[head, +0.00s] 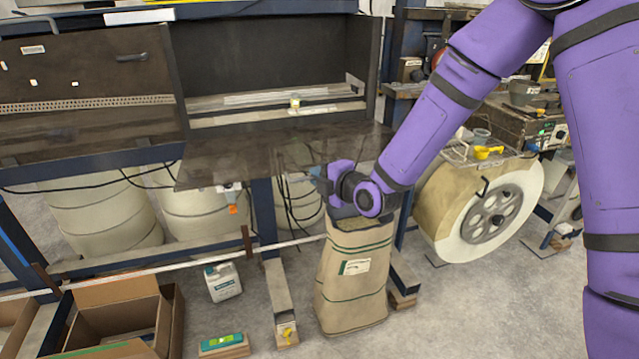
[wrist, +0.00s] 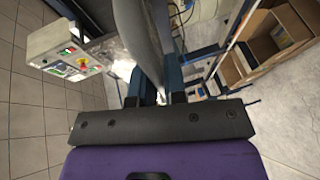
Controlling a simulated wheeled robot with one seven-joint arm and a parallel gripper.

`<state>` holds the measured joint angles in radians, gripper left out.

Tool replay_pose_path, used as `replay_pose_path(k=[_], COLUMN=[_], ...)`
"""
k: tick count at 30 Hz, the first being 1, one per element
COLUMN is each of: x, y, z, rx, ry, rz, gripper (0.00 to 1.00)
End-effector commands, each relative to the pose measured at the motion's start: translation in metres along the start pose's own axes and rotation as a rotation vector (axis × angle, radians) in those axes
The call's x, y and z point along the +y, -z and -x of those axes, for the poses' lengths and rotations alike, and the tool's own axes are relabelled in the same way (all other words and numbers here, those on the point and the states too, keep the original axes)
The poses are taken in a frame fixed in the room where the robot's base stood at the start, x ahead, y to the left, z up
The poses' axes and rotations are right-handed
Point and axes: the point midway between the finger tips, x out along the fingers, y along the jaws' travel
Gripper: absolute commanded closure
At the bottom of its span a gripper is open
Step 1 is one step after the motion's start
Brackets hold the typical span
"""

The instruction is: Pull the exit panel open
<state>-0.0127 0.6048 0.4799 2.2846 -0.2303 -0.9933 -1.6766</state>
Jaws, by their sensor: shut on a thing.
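The exit panel (head: 235,160) is a dark, smoky see-through sheet. It lies folded down, nearly level, in front of the machine's open bay (head: 270,75). My gripper (head: 322,182) is at the panel's front edge, right of its middle, and is shut on the panel. The exact point of grip is small and partly hidden by my wrist. In the wrist view my dark fingers (wrist: 157,98) show ahead of the black palm bar, with a grey curved surface, perhaps the panel, rising beyond them.
A closed dark panel with a handle (head: 132,57) is at left. A paper sack (head: 355,275) stands below my gripper. A large roll (head: 480,215) is at right. A cardboard box (head: 120,310) and a white jug (head: 222,282) are on the floor. A control box (wrist: 65,50) shows in the wrist view.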

Motion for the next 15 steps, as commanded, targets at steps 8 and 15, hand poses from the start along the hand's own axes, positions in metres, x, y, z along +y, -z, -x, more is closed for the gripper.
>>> replay_pose_path(k=[8, 15], x=[0.040, 0.046], y=[0.002, 0.001], z=[0.003, 0.004], rx=[0.000, -0.001], ry=[-0.007, -0.003], rz=[0.004, 0.003], gripper=[1.00, 1.00])
